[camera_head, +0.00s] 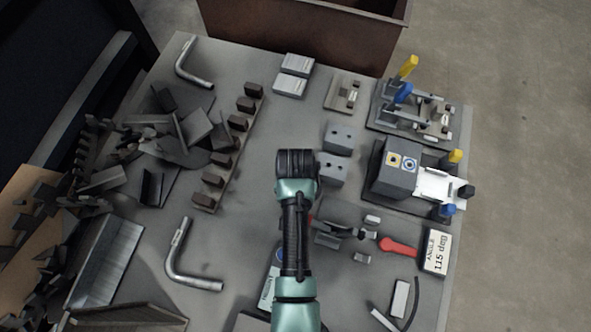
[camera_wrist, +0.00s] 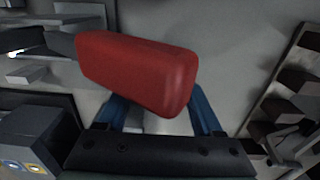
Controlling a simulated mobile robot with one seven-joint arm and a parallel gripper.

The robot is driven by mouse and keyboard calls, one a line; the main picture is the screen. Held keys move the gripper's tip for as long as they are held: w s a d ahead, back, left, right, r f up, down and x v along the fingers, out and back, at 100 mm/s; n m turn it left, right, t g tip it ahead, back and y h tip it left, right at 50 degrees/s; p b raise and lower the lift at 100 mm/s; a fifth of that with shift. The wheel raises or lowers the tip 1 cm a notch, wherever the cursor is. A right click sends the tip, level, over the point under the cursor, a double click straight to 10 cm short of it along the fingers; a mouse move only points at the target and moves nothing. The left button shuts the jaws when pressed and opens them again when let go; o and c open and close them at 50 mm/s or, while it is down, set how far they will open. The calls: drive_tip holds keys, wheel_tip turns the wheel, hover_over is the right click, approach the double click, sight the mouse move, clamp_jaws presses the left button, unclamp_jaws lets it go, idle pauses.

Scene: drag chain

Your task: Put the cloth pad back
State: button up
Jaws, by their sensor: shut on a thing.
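A red block with rounded edges, which I take for the cloth pad (camera_wrist: 138,72), fills the middle of the wrist view. My gripper (camera_wrist: 160,112) is shut on it, with a blue finger showing at each side beneath the pad. The pad looks slightly tilted in the jaws and appears clear of the grey table.
On the grey table (camera_head: 240,240) stand a row of brown blocks (camera_head: 222,159), grey drilled blocks (camera_head: 333,168), a dark box fixture (camera_head: 393,170) and a red-handled tool (camera_head: 400,245). Bent metal pipes (camera_head: 190,66) and dark scrap lie left. A brown bin (camera_head: 300,35) stands behind.

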drive_tip(key=shift+f, duration=1.1)
drive_tip(key=shift+f, duration=0.2)
drive_tip(key=o, duration=1.3)
wheel_tip(320, 180, up, 12)
drive_tip(key=p, duration=0.5)
drive_tip(key=shift+r, duration=0.25)
